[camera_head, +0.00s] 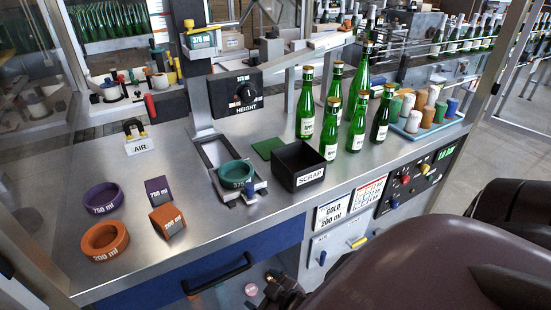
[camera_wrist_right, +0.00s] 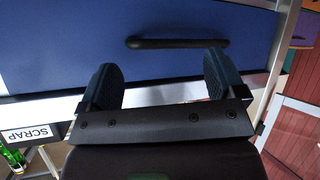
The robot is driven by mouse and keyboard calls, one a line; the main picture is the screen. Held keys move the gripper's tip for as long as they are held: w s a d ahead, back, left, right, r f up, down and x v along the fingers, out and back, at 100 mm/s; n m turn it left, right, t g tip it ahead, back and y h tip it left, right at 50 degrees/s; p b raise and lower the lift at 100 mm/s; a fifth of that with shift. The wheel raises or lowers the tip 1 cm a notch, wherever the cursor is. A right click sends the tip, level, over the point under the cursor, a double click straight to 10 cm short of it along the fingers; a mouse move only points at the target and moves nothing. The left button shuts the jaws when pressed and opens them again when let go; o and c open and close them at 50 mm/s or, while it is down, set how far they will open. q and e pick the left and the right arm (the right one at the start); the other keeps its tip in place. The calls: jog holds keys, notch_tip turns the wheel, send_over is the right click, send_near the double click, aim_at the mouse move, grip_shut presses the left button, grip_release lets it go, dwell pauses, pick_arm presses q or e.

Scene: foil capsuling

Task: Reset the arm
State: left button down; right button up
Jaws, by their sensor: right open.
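My right gripper (camera_head: 283,288) is at the bottom edge of the head view, low in front of the bench and partly cut off by the frame. In the right wrist view its two dark fingers (camera_wrist_right: 161,80) are spread apart with nothing between them. The blue drawer front (camera_wrist_right: 60,50) and its black handle (camera_wrist_right: 178,43) lie beyond the fingertips, and the gripper does not grip the handle. My left gripper is not in view.
The steel bench (camera_head: 110,255) holds a black SCRAP box (camera_head: 298,168), several green bottles (camera_head: 330,128), a blue tray (camera_head: 455,122) of capsules, an orange ring (camera_head: 104,241) and a purple ring (camera_head: 103,198). The blue drawer (camera_head: 185,278) is shut below the bench edge.

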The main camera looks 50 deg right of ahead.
jog(key=shift+s+d+f+m+h, duration=0.15)
jog(key=shift+s+d+f+m, duration=0.15)
jog(key=shift+s+d+m, duration=0.2)
jog(key=shift+s+d+f+m+h, duration=0.15)
jog(key=shift+s+d+f+m, duration=0.15)
jog(key=shift+s+d+m, duration=0.15)
dwell(0.6)
